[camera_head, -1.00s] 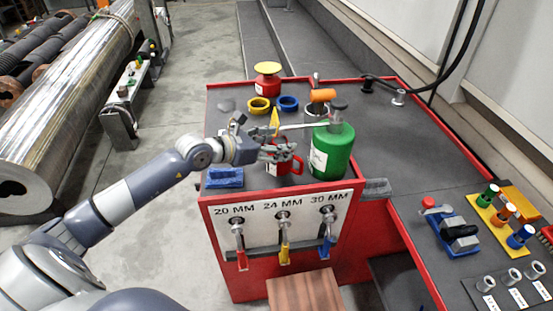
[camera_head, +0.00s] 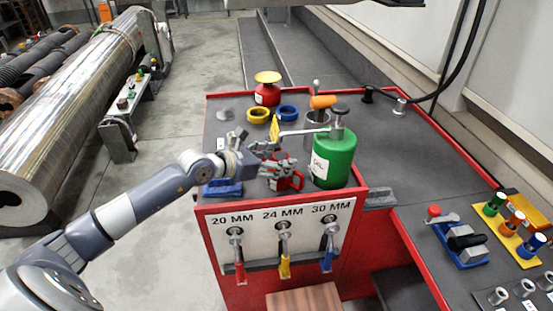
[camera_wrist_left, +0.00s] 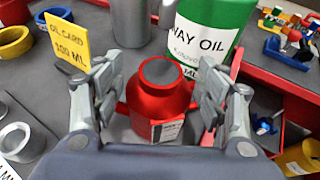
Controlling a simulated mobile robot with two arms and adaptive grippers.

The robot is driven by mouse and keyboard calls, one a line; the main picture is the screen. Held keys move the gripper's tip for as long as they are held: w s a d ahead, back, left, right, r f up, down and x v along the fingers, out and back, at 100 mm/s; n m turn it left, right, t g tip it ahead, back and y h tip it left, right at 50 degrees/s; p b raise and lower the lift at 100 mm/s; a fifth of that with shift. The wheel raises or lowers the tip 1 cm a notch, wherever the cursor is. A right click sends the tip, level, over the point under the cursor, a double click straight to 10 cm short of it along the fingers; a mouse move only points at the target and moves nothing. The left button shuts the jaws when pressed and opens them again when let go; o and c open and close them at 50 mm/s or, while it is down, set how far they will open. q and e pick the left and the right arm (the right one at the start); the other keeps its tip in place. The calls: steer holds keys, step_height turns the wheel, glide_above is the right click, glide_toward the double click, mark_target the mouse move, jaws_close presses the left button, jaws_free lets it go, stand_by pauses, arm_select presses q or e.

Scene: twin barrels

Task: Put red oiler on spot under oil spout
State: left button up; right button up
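The red oiler (camera_wrist_left: 160,97) stands on the dark top of the red cabinet, just left of the green oil can (camera_head: 334,158). In the left wrist view its round grey top shows. My left gripper (camera_head: 277,172) is around it, with one finger on each side. In the left wrist view the fingers of the gripper (camera_wrist_left: 157,100) are spread, with gaps to the body of the oiler. In the head view the fingers hide much of the oiler. The oil spout (camera_head: 303,132) reaches left from the green can. The surface under it is partly hidden. My right gripper is not in view.
A yellow oil card (camera_wrist_left: 67,42) stands by the spout. A yellow ring (camera_head: 258,115), a blue ring (camera_head: 288,112) and a red pot with a yellow lid (camera_head: 267,88) are behind. A blue block (camera_head: 222,188) lies left of the gripper.

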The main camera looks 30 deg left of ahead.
arm_select(q)
steer(key=shift+o, duration=0.4)
steer(key=shift+r, duration=0.1)
steer(key=v, duration=1.2)
stand_by(0.4)
stand_by(0.4)
